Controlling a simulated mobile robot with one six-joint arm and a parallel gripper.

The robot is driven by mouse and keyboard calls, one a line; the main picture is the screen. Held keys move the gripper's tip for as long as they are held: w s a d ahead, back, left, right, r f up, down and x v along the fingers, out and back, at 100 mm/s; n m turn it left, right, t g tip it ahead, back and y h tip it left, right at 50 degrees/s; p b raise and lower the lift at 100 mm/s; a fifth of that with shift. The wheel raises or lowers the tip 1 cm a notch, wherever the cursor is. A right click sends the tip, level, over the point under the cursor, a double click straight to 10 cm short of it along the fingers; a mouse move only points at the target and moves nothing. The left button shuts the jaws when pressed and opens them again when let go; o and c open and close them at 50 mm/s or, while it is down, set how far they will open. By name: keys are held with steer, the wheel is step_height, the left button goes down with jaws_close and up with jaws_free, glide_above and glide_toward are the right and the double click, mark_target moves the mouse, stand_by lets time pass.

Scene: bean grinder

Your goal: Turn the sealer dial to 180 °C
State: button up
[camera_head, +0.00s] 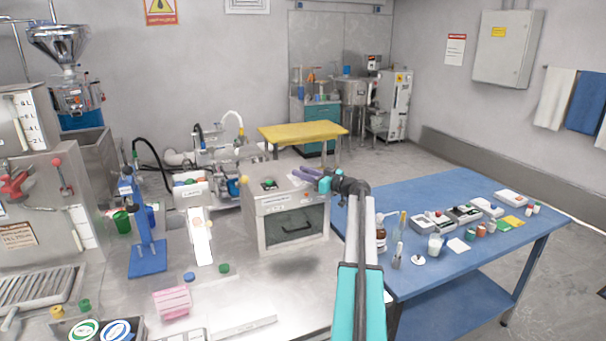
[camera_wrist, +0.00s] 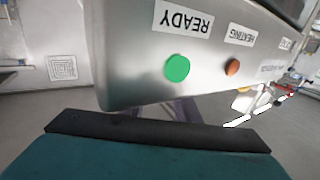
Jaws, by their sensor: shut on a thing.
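A grey metal box with a dark front window (camera_head: 290,222), apparently the sealer, stands on the steel counter. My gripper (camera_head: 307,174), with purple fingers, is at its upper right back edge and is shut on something. The dial itself is hidden in both views, and its setting cannot be read. In the wrist view, a metal panel (camera_wrist: 135,65) shows upside down, with a green lamp (camera_wrist: 178,68) by the label READY and an orange lamp (camera_wrist: 232,67) by HEATING. Part of my purple fingers (camera_wrist: 180,112) shows below the panel edge, with their tips hidden.
A blue table (camera_head: 420,200) with several small items stands at the right, close to my arm. A blue stand (camera_head: 148,258) and a pink box (camera_head: 172,303) are on the counter at the left. A yellow table (camera_head: 300,132) stands behind. Bare floor lies beyond.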

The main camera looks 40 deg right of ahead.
steer(key=shift+a+f+m+h+b, duration=0.15)
steer(key=shift+m+h+b, duration=0.5)
steer(key=shift+b, duration=1.1)
steer(key=m+h+b, duration=0.2)
steer(key=h+b, duration=0.2)
steer(key=b, duration=0.1)
steer(key=shift+b, duration=0.35)
steer(key=shift+m+h+b, duration=0.45)
steer(key=shift+h+b, duration=0.2)
steer(key=shift+m+g+h+b, duration=0.4)
steer(key=shift+m+h+b, duration=0.15)
steer(key=shift+h, duration=0.35)
steer(key=shift+m+g+h, duration=0.4)
steer(key=shift+m+h, duration=0.35)
steer(key=shift+h, duration=0.25)
steer(key=shift+m+g+h+p, duration=0.85)
steer(key=shift+h+p, duration=0.35)
steer(key=shift+p, duration=1.3)
steer(key=m+h+p, duration=0.1)
steer(key=p, duration=0.4)
steer(key=m+g+h+p, duration=0.1)
steer(key=p, duration=0.5)
steer(key=shift+d+r+g, duration=0.2)
steer(key=shift+r+g, duration=0.05)
steer(key=shift+r, duration=0.1)
